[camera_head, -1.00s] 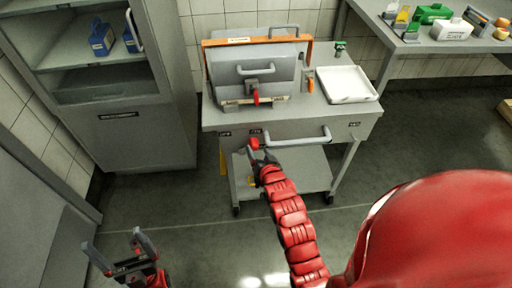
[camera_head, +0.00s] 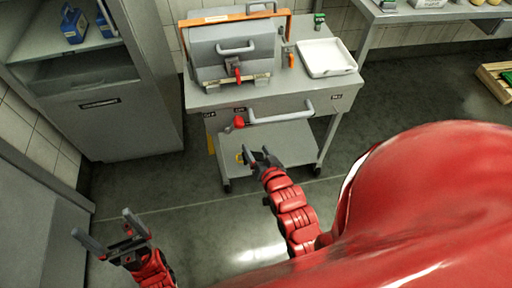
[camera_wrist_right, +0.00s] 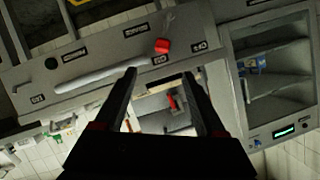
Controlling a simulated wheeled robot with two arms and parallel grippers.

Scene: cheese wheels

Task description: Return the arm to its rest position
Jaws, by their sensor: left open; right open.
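My right gripper (camera_head: 258,155) is open and empty in front of the grey cart (camera_head: 270,103), a little below its handle bar (camera_head: 282,114) and red knob (camera_head: 239,121). In the right wrist view its two fingers (camera_wrist_right: 165,82) stand apart with nothing between them. The red knob (camera_wrist_right: 162,46) and handle bar (camera_wrist_right: 105,74) show beyond the fingers. My left gripper (camera_head: 103,228) is open and empty at the lower left, above the floor, apart from everything.
A white tray (camera_head: 327,57) and a grey device with an orange frame (camera_head: 236,47) stand on the cart. A grey cabinet (camera_head: 115,116) is at the left. A table (camera_head: 425,13) is at the back right. The floor between my grippers is clear.

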